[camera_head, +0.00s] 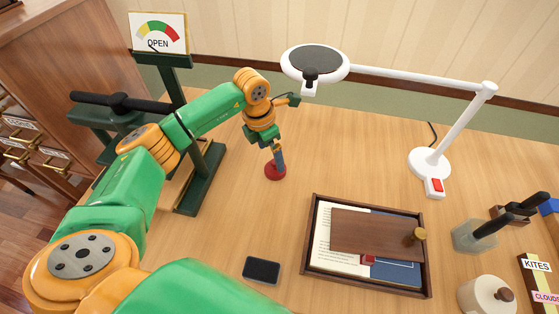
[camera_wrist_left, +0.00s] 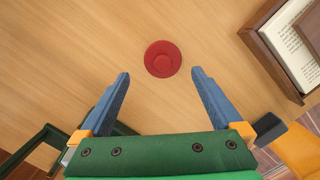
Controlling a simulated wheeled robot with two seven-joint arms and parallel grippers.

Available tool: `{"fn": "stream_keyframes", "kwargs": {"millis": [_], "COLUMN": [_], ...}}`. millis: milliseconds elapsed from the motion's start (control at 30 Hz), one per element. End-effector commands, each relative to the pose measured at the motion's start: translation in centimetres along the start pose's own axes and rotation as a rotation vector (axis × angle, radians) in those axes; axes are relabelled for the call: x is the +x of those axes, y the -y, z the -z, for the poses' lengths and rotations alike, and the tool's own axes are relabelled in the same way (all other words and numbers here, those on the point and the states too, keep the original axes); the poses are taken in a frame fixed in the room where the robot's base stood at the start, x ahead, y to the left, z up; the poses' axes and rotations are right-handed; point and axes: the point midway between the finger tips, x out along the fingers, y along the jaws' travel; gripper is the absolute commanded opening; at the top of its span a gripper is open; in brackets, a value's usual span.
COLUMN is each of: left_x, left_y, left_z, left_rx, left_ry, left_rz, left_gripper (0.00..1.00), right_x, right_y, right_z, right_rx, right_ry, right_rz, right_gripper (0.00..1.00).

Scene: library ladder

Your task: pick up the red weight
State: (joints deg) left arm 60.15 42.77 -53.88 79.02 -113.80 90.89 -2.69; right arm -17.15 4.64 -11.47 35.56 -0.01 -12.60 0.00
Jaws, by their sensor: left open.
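The red weight (camera_head: 275,172) is a small round red piece on the wooden desk, left of the tray in the head view. In the left wrist view the red weight (camera_wrist_left: 162,59) shows from above as a red disc with a smaller round top. My left gripper (camera_head: 279,160) points down over it, and its fingers partly hide it in the head view. In the left wrist view my left gripper (camera_wrist_left: 160,75) is open, with the weight beyond and between its blue fingertips and nothing held. My right gripper is not in view.
A green press with an OPEN dial (camera_head: 158,33) stands left. A white lamp (camera_head: 428,162) stands right, its head above the desk. A dark tray (camera_head: 310,235) with papers and a board lies right of the weight. A black block (camera_head: 261,270) lies in front.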

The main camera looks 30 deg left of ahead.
Motion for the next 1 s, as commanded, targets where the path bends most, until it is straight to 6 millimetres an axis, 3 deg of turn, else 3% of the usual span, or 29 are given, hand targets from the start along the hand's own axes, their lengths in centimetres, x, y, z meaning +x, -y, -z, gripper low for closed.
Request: {"fn": "stream_keyframes", "kwargs": {"millis": [167,300,533,900,1000], "left_x": [3.0,5.4,5.7,5.7,5.6], "left_y": [0.5,0.4,0.4,0.3,0.3], "left_z": [-0.3,-0.3,-0.3,-0.3,-0.3], "left_rx": [0.0,0.0,0.002,0.001,0.001], "left_ry": [-0.004,-0.002,0.0,0.0,0.002], "left_rz": [0.005,0.002,0.001,0.001,0.0], "left_gripper": [1.0,1.0,1.0,0.0,0.0], "right_x": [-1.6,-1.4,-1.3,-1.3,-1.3], "right_y": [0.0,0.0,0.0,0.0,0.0], "right_z": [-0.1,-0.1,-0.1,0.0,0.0], "right_rx": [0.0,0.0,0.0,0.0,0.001], "right_ry": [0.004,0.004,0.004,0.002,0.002], "right_rz": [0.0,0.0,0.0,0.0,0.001], "right_gripper": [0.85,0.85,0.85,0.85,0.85]}}
